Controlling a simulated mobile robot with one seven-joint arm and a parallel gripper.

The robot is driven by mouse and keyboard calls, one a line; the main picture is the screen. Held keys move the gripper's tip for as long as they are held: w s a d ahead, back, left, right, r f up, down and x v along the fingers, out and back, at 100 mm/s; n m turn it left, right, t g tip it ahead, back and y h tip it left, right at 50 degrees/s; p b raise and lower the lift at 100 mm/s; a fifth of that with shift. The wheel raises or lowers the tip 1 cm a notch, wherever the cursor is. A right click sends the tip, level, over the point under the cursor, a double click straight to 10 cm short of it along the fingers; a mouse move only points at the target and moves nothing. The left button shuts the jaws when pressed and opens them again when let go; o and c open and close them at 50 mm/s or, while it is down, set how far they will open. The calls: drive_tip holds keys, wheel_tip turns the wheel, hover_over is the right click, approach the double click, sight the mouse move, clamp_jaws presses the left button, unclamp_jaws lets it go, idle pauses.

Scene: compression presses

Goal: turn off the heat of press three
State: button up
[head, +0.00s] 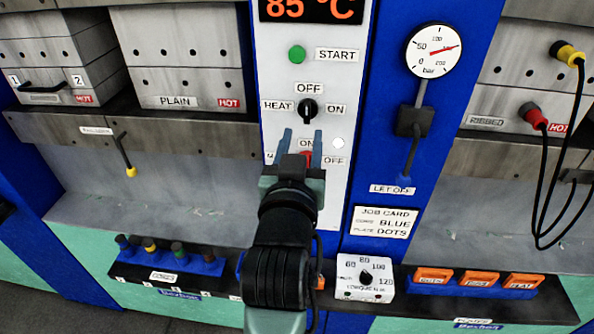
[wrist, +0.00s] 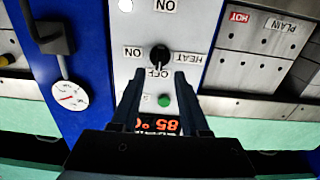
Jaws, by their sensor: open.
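The black HEAT knob (head: 307,111) is on the white control panel (head: 335,190), with OFF above it and ON to its right. I cannot clearly tell which label its pointer faces. The wrist view shows the panel upside down, with the knob (wrist: 159,57) just beyond and between my fingertips. My gripper (head: 301,140) is open and empty. In the head view its fingertips appear just below the knob; they seem apart from it. The display (head: 312,10) above reads 85 °C.
A green START button (head: 297,54) is above the knob. A red switch (head: 308,156) with ON and OFF labels is partly hidden behind my gripper. A pressure gauge (head: 434,50) and lever (head: 412,122) are at the right. A dial box (head: 365,278) stands below.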

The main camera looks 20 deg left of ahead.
drive_tip(key=b+v, duration=0.1)
drive_tip(key=v, duration=0.5)
drive_tip(key=shift+s, duration=0.35)
drive_tip(key=s+d+r+m+t+h, duration=0.1)
drive_tip(key=d+r, duration=0.4)
drive_tip(key=r, duration=0.5)
drive_tip(key=s+d+r+m+t+h, duration=0.1)
drive_tip(key=s+d+r+t, duration=0.3)
drive_tip(key=r, duration=0.6)
drive_tip(key=s+d+r+m+t+h, duration=0.1)
drive_tip(key=s+d+r+t+h, duration=0.2)
drive_tip(key=r, duration=0.7)
drive_tip(key=d+t, duration=0.2)
drive_tip(key=d, duration=0.1)
drive_tip(key=shift+s+r, duration=0.25)
drive_tip(key=shift+r, duration=0.1)
